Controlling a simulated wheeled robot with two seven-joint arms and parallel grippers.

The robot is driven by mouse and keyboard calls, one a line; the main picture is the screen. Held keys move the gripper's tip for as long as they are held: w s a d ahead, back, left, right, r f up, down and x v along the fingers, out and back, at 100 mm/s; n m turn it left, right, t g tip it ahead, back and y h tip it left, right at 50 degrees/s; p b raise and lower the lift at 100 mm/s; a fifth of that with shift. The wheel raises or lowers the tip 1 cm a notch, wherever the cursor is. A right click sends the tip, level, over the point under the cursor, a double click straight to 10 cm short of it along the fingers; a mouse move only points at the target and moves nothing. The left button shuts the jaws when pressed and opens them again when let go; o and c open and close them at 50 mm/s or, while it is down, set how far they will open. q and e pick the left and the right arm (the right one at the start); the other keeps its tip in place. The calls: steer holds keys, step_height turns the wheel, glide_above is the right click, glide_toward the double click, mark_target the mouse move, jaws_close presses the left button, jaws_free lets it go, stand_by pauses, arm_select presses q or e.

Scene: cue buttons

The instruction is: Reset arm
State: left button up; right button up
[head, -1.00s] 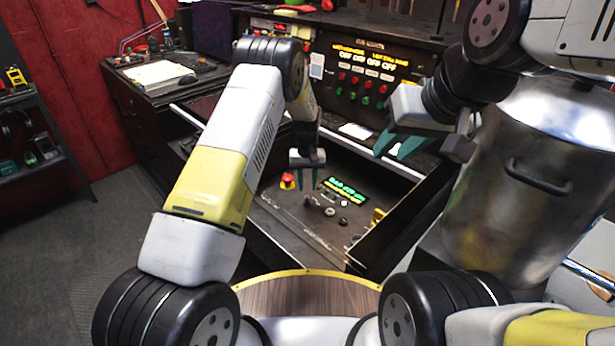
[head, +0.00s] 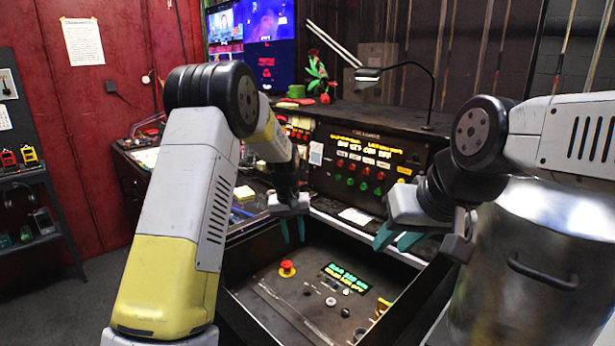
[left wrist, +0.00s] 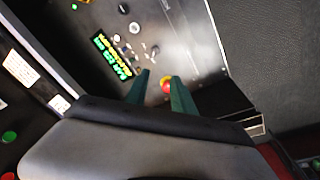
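My left gripper (head: 293,238) is open and empty, held above the open drawer panel (head: 265,297). In the left wrist view, the red button (left wrist: 166,87) appears between the two green fingers of the left gripper (left wrist: 160,78). A small display with green lit text (head: 345,278) lies to the right of the button, with several knobs beside it. My right gripper (head: 396,242) is open and empty near the panel's back right edge.
Behind the drawer stands a black console (head: 365,165) with lit yellow text and red and green buttons. A large metal drum (head: 540,250) stands at the right. A shelf (head: 35,185) stands at the far left.

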arm_select(q)
steer(key=s+a+r+t+h, duration=0.1)
steer(key=s+a+r, duration=0.2)
steer(key=s+r, duration=0.5)
steer(key=s+a+r+t, duration=0.1)
steer(key=s+a+r, duration=0.4)
steer(key=r, duration=0.4)
steer(key=s+a+r+t, duration=0.1)
steer(key=s, duration=0.9)
steer(key=s+a+r+m+t, duration=0.1)
steer(key=s+r+t, duration=0.1)
steer(key=s, duration=0.7)
steer(key=shift+s+r, duration=0.25)
steer(key=shift+s, duration=0.15)
